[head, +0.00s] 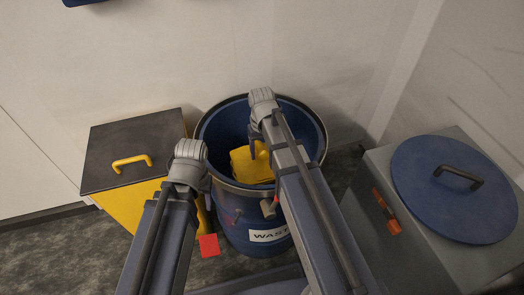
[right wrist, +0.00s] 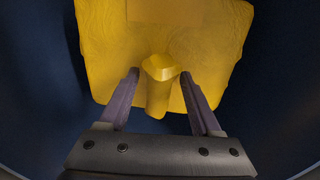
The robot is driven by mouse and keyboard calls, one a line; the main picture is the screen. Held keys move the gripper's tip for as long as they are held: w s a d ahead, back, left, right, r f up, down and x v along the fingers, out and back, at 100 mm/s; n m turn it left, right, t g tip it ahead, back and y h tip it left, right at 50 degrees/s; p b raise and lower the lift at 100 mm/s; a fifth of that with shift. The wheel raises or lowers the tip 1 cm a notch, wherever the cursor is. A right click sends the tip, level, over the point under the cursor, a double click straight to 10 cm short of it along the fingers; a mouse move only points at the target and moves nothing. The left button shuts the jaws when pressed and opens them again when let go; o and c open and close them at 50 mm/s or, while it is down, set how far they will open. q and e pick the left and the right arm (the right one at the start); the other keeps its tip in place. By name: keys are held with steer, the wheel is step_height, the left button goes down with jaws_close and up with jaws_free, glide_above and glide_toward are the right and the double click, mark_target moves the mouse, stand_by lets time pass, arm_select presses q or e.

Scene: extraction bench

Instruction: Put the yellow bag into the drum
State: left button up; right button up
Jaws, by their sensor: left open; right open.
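The yellow bag (head: 248,166) is inside the blue drum (head: 258,235), which is open at the top and has a white waste label on its front. In the right wrist view the bag (right wrist: 205,40) lies below the gripper, with its gathered neck standing up between the fingers. My right gripper (right wrist: 160,77) is open inside the drum, with a gap visible on each side of the neck. In the head view it (head: 256,146) is partly hidden by my arm. My left gripper (head: 207,200) is mostly hidden behind its arm, in front of the drum's left side, with no bag at it.
A yellow box with a dark lid (head: 125,145) and yellow handle stands left of the drum. A grey cabinet (head: 370,170) with a round blue lid (head: 455,190) stands at the right. A red square (head: 209,245) shows low beside the drum. A wall is behind.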

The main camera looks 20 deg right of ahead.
step_height(320, 180, up, 12)
steer(key=p, duration=1.1)
steer(key=s+a+n, duration=0.1)
steer(key=s+a, duration=0.2)
steer(key=s, duration=0.1)
steer(key=s+a+n, duration=0.1)
steer(key=s+a, duration=0.3)
steer(key=s, duration=0.1)
steer(key=s+a+n+h, duration=0.1)
steer(key=s+a, duration=0.2)
steer(key=s, duration=0.2)
steer(key=shift+s+a, duration=0.15)
steer(key=shift+a, duration=0.25)
steer(key=shift+c, duration=0.3)
